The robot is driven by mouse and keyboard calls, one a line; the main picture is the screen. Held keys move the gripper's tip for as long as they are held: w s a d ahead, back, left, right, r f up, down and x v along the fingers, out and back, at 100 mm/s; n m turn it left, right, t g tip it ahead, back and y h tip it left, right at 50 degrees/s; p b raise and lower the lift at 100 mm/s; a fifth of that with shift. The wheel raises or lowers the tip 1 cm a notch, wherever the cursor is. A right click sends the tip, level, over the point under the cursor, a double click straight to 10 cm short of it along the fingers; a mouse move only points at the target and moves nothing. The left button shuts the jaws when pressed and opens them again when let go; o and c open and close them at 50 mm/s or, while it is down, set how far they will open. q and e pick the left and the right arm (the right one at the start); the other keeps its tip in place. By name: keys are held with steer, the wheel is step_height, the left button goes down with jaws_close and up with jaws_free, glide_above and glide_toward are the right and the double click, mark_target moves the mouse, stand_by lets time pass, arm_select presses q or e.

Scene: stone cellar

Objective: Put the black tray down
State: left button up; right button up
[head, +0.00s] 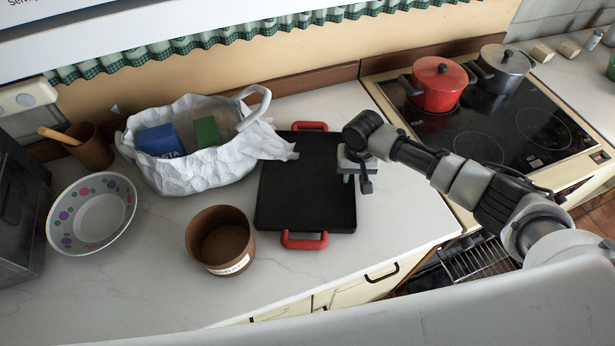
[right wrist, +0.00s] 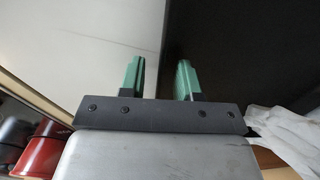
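The black tray (head: 300,190) has a red handle at its far end and another at its near end. It appears to lie flat on the white counter, and its dark surface also fills the right of the right wrist view (right wrist: 250,45). My right gripper (head: 349,179) is at the tray's right edge. In the right wrist view the green fingers (right wrist: 160,78) stand apart with nothing held between them. One finger is over the pale counter and the other is over the tray. Whether they touch the tray is unclear. My left gripper is not in view.
A white bag-lined basket (head: 175,175) with boxes is left of the tray. A brown pot (head: 220,240) stands close to its near left corner, with a dotted bowl (head: 92,212) farther left. A stove (head: 490,125) with red and grey pots is at right. Bare counter lies right of the tray.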

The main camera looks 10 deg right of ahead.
jaws_close()
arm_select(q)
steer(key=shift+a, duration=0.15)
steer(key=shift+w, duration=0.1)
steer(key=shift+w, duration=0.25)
arm_select(e)
steer(key=shift+w+r, duration=0.1)
